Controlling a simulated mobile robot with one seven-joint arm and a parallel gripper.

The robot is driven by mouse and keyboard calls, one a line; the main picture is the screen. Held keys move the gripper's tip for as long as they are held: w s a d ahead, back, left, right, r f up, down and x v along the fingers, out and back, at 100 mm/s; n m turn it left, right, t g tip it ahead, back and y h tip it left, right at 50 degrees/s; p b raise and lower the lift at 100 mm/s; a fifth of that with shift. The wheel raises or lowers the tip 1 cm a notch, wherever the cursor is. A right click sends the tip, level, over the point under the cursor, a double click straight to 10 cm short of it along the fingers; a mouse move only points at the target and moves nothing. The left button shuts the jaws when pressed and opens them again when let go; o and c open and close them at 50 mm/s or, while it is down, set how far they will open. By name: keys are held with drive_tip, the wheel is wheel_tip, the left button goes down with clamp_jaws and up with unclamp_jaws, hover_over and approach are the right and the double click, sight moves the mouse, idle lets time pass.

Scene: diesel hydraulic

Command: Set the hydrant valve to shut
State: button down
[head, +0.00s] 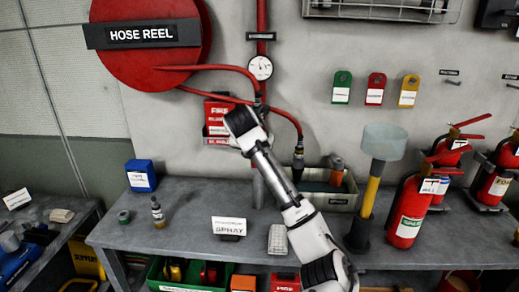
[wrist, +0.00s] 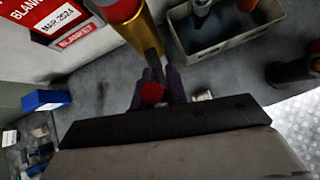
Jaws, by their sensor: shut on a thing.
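The hydrant valve shows in the wrist view as a yellow brass body (wrist: 143,35) below a red pipe section. A red-tipped part (wrist: 152,93), probably its lever end, points towards my wrist camera. My gripper (wrist: 157,88) is shut on this red-tipped part, with one dark purple finger on each side. In the head view my arm covers the gripper and the valve; only the red riser pipe (head: 262,20) and the round gauge (head: 261,68) show above. The lever's exact angle cannot be told.
A red fire blanket box (head: 216,118) hangs left of my arm. A bin (head: 330,192) stands on the workbench (head: 180,228). A red hose (head: 285,114) curves to the right of the pipe. Fire extinguishers (head: 408,212) stand at the right, beside a yellow post (head: 370,192).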

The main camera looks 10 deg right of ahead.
drive_tip(key=shift+a+h, duration=0.25)
drive_tip(key=shift+h, duration=0.05)
idle(0.4)
drive_tip(key=c, duration=1.4)
unclamp_jaws()
drive_tip(key=b+v, duration=0.2)
drive_tip(key=v, duration=1.1)
drive_tip(key=shift+a+r, duration=0.2)
drive_tip(key=shift+r, duration=0.15)
drive_tip(key=shift+s, duration=0.15)
